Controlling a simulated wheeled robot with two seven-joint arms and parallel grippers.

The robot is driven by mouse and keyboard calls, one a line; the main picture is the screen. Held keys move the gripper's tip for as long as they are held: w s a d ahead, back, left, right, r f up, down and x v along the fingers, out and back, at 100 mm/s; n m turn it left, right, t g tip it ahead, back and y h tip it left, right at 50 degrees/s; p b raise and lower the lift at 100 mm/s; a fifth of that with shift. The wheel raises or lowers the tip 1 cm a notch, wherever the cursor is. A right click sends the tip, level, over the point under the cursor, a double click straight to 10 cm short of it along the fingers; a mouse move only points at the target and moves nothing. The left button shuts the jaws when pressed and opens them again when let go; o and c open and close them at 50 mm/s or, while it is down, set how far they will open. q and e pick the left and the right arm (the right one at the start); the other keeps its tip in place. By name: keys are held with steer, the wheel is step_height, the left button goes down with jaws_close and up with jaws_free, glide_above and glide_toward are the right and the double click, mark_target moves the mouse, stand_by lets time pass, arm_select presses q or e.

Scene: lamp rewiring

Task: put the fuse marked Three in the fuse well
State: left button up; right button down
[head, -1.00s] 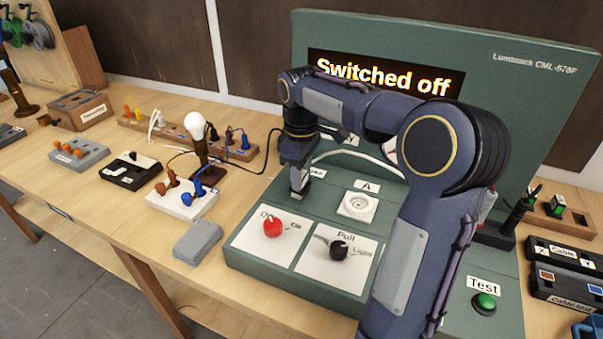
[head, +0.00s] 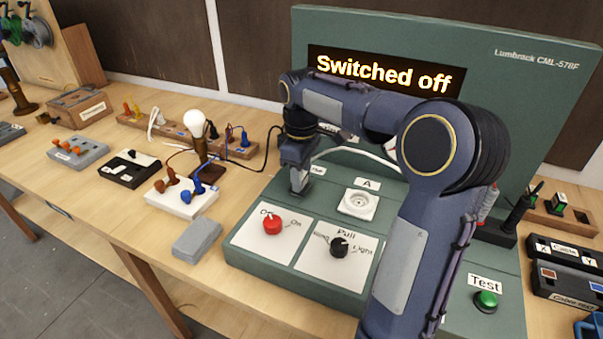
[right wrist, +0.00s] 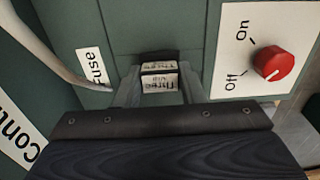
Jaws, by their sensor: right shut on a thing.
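My right gripper (head: 300,188) points down at the left part of the green test panel. In the right wrist view my right gripper (right wrist: 158,82) is shut on a pale fuse (right wrist: 160,85) whose labels read "Three". A dark edge, perhaps of the fuse well (right wrist: 158,56), shows right behind the fuse. The "Fuse" label (right wrist: 91,67) lies beside it on the panel. The inside of the well is hidden, and I cannot tell how deep the fuse sits. In the head view the gripper hides the fuse. My left gripper is not in view.
The red knob (head: 272,225) points to Off, and the display (head: 385,75) reads "Switched off". A white cable (right wrist: 45,45) curves close to the gripper. The socket marked A (head: 358,204) and a black knob (head: 339,246) are nearby. A grey block (head: 197,238) lies left of the panel.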

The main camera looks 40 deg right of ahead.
steer(key=shift+f, duration=0.2)
steer(key=c, duration=0.9)
jaws_free()
steer(key=shift+o, duration=0.2)
steer(key=shift+r, duration=0.1)
step_height(320, 180, up, 8)
steer(key=shift+f+p, duration=0.15)
steer(key=shift+p, duration=0.3)
